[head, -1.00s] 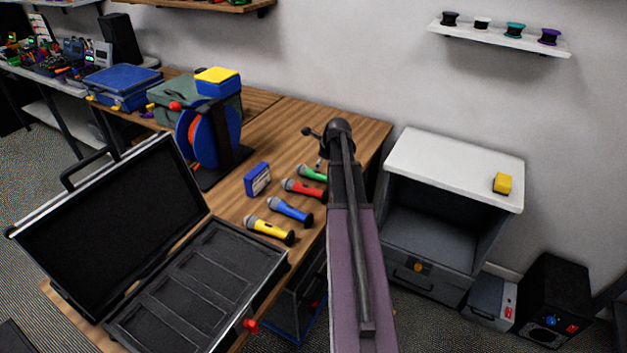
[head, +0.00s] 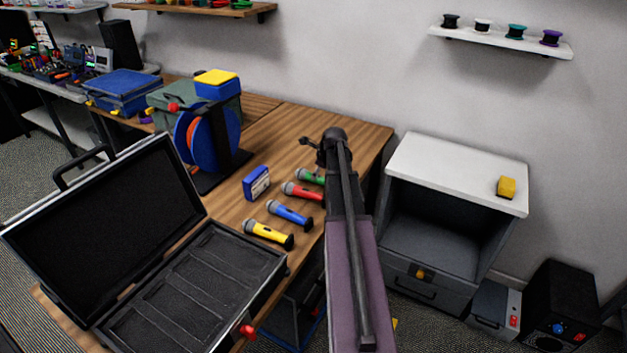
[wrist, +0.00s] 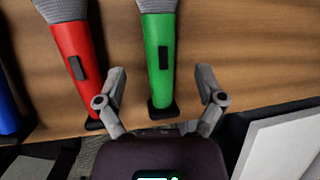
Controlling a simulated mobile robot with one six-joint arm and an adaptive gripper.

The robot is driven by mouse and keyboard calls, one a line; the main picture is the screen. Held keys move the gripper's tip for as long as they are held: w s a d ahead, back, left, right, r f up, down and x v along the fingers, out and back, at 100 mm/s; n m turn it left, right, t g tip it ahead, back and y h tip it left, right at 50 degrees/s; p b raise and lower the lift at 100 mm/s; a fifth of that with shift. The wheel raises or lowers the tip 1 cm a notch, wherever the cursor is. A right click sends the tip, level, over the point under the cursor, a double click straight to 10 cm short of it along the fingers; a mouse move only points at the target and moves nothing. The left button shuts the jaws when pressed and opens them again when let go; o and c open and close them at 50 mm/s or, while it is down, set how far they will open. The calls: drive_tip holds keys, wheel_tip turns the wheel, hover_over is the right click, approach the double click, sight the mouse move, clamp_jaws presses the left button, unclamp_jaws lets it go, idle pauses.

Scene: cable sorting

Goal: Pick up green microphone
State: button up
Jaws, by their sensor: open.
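The green microphone (head: 311,177) lies on the wooden table, the farthest in a row of microphones, partly hidden by my arm in the head view. In the wrist view the green microphone (wrist: 159,55) lies with its grille at the top edge and its dark butt end towards me. My gripper (wrist: 160,80) is open, its two fingers spread on either side of the lower end of the green handle. Nothing is held. In the head view my gripper (head: 314,150) shows only partly, at the end of my arm. I cannot tell its height above the table.
A red microphone (wrist: 74,60) lies close to my left finger. Blue (head: 289,214) and yellow (head: 268,233) microphones lie nearer the open case (head: 190,290). A small blue box (head: 256,183) and a cable reel (head: 207,140) stand left. A white-topped cabinet (head: 455,170) is right.

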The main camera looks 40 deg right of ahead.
drive_tip(key=shift+b+x, duration=2.3)
drive_tip(key=shift+x, duration=0.25)
drive_tip(key=shift+c, duration=0.2)
clamp_jaws()
